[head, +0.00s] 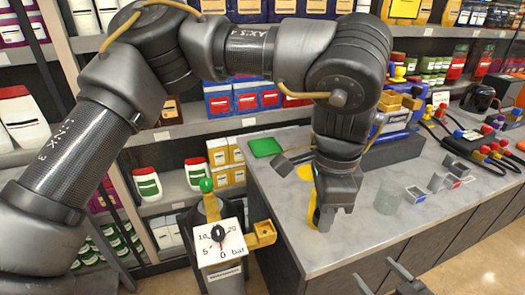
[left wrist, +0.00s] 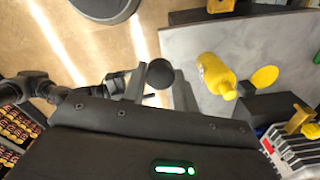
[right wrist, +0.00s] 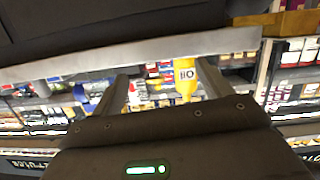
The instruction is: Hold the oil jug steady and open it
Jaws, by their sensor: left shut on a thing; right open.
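The yellow oil jug shows in the left wrist view (left wrist: 215,75), to the right of the left fingers, and in the right wrist view (right wrist: 185,78) with its label upside down. In the head view only a yellow strip (head: 313,210) shows beside my left gripper (head: 334,218). That gripper points down over the bench. In its wrist view its narrow-set fingers are shut on a black round thing (left wrist: 160,73) that looks like a cap. My right gripper (head: 395,280) is open and empty at the bench's front edge. The jug's mouth is not clear.
A yellow disc (head: 306,172) and green tray (head: 266,147) lie on the grey bench (head: 330,258). The blue pump (head: 405,110) is behind. A gauge box (head: 220,245) stands left of the bench.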

